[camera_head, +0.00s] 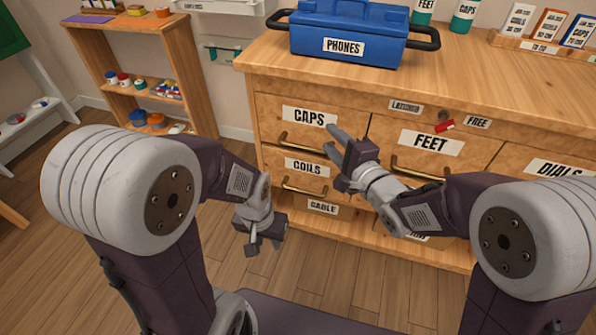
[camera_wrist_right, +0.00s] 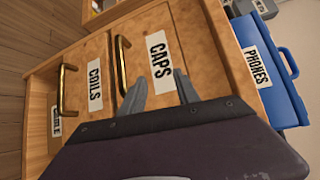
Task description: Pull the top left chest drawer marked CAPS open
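The CAPS drawer (camera_head: 275,112) is the top left drawer of the wooden chest and is shut. Its brass handle (camera_head: 300,143) runs below the white CAPS label. My right gripper (camera_head: 332,142) is in front of the right part of this drawer, with its fingers apart and nothing between them. In the right wrist view the open fingers (camera_wrist_right: 163,88) point at the drawer front beside the CAPS label, and the drawer's handle (camera_wrist_right: 122,65) lies to their left, apart from them. My left gripper (camera_head: 263,246) hangs low over the floor, left of the chest front; its finger opening is unclear.
The COILS drawer (camera_head: 290,165) is below and the FEET drawer (camera_head: 425,142) is to the right, both shut. A blue PHONES toolbox (camera_head: 345,35) stands on the chest top. A small red item (camera_head: 445,125) is by the FREE label. Open floor lies left of the chest.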

